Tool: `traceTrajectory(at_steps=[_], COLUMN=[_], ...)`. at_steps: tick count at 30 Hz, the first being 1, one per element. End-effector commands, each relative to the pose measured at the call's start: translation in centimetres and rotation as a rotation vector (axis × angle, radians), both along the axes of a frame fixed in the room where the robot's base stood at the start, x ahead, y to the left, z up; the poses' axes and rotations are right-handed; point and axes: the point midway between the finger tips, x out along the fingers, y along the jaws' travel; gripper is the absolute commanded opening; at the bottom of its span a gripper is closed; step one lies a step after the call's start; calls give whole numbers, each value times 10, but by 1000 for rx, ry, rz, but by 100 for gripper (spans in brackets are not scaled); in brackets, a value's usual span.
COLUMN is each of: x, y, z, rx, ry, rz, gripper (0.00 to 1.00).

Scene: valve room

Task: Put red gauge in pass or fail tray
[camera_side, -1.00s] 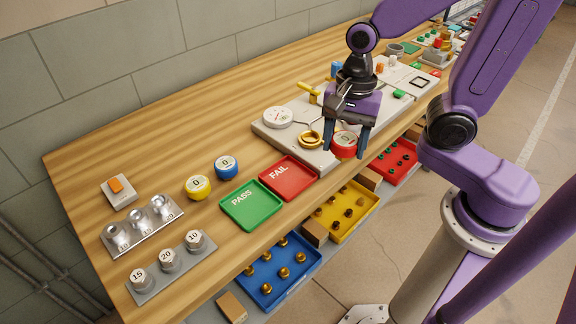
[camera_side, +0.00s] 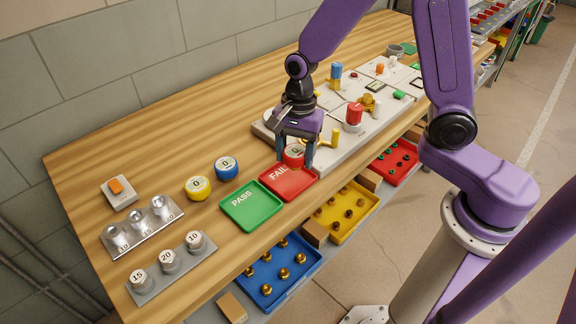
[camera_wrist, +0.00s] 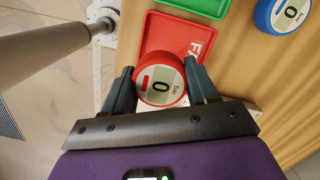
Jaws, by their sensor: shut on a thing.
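The red gauge (camera_side: 294,155) has a pale round face reading 0. My gripper (camera_side: 296,152) is shut on it, with one finger on each side, in the side view. The wrist view also shows the gauge (camera_wrist: 160,82) between the fingertips, by the near edge of the red tray (camera_wrist: 172,40). In the side view the red FAIL tray (camera_side: 290,187) lies just below the gauge; I cannot tell whether they touch. The green PASS tray (camera_side: 251,205) is to its left and empty.
A yellow gauge (camera_side: 198,187) and a blue gauge (camera_side: 226,167) stand behind the PASS tray. A grey panel (camera_side: 345,142) with fittings lies to the right. Weight racks (camera_side: 142,229) are at the left. Bins of fittings, such as a yellow bin (camera_side: 345,212), sit below the bench edge.

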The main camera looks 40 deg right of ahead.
Motion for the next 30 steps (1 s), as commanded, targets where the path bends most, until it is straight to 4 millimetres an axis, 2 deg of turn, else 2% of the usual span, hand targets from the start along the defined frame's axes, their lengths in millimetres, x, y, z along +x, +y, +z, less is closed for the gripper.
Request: traceTrajectory(at_steps=[11,18,30], x=[17,16,17], y=[6,6,6], z=[-22,-48,-53], rx=[0,0,0], ry=[1,1,0], rz=[0,-1,0], gripper=[14,14,14])
